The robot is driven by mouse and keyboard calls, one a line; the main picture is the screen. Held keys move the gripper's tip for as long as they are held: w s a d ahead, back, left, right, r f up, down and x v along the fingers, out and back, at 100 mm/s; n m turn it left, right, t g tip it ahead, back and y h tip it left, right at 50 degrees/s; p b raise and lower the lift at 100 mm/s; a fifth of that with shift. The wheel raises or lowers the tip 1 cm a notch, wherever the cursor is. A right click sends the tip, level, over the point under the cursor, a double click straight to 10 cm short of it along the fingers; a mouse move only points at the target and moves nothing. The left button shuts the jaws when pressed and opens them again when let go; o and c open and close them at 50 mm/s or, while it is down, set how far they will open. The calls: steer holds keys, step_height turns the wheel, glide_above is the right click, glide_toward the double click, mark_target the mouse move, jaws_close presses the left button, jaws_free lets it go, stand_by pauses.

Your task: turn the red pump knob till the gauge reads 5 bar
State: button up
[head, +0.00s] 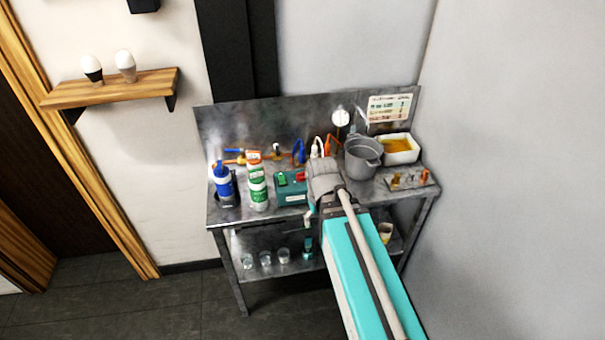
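A green box (291,190), which looks like the pump, stands on the metal bench. A small red part (300,176) on its top right looks like the knob, partly behind my wrist. A round white gauge (340,118) is on the back panel, too small here to read. My gripper (322,178) is at the end of my arm, just right of the green box. Its fingers are hidden or too small to make out, and I cannot tell whether they touch the red part.
A blue bottle (223,180) and a white-green canister (257,186) stand left of the green box. A grey pot (362,157), a white tray (412,150) and small brass fittings (409,179) are to the right. Several glasses (265,258) are on the lower shelf.

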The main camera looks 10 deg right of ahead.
steer(key=w+r+n+p, duration=0.35)
steer(key=w+n, duration=0.45)
steer(key=w, duration=0.5)
step_height(320, 180, up, 3)
steer(key=n+p, duration=0.3)
steer(key=n, duration=0.6)
glide_above(301, 173)
steer(key=shift+r, duration=0.1)
step_height(301, 173, down, 14)
steer(key=b, duration=1.3)
steer(key=shift+r+b, duration=0.1)
steer(key=shift+b, duration=0.3)
steer(key=c, duration=1.2)
steer(key=shift+o, duration=0.2)
